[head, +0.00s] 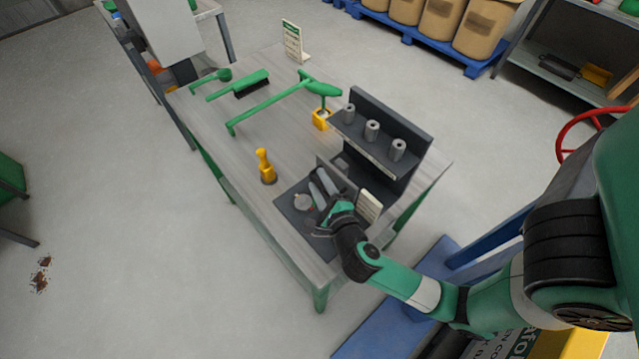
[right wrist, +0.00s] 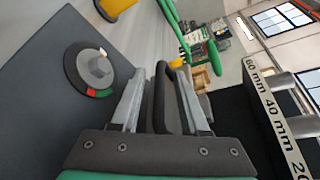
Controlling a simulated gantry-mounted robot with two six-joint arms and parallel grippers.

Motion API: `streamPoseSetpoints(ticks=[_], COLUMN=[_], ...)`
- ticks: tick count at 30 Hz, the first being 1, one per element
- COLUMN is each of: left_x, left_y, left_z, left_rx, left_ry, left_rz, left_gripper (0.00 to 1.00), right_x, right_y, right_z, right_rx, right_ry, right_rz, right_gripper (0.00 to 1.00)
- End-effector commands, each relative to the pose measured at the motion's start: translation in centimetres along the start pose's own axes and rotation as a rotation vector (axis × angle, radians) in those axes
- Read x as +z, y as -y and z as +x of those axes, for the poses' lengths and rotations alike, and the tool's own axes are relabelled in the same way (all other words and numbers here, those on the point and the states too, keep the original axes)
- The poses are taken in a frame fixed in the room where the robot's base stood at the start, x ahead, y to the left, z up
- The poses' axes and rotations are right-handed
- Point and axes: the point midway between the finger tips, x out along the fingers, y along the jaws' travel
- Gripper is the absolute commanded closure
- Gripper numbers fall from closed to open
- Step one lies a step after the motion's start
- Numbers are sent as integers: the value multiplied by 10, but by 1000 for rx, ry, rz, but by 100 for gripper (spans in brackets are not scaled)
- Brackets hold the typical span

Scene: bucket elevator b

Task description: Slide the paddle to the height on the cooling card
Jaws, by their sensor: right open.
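My right gripper (head: 322,186) is over the dark base plate (head: 285,203) at the front of the table. In the right wrist view its two grey fingers (right wrist: 158,105) are apart, one on each side of a dark upright piece (right wrist: 166,88) with a rounded top, possibly the paddle. I cannot tell whether they touch it. A small white card (head: 369,206) stands right of the gripper, and a printed card in a stand (head: 292,42) is at the table's far end. The text on both is too small to read, so I cannot tell which is the cooling card. My left gripper is not visible.
A round knob (right wrist: 90,68) with red and green marks sits on the plate. A dark rack (head: 385,135) holds grey cylinders above 60, 40 and 20 mm labels (right wrist: 272,112). A yellow-handled tool (head: 265,167), brush (head: 238,84) and green T-shaped tool (head: 272,104) lie or stand leftward.

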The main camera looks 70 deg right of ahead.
Motion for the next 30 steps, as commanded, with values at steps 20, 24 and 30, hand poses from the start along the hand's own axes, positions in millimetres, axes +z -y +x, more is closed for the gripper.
streamPoseSetpoints(ticks=[20,24,30], left_x=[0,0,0], left_y=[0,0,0], left_z=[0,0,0], left_rx=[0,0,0], left_ry=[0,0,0], left_rz=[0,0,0], left_gripper=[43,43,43], right_x=[0,0,0], right_y=[0,0,0], right_z=[-1,-1,-1], right_rx=[0,0,0], right_ry=[0,0,1], right_rz=[-1,-1,-1], right_gripper=[100,100,100])
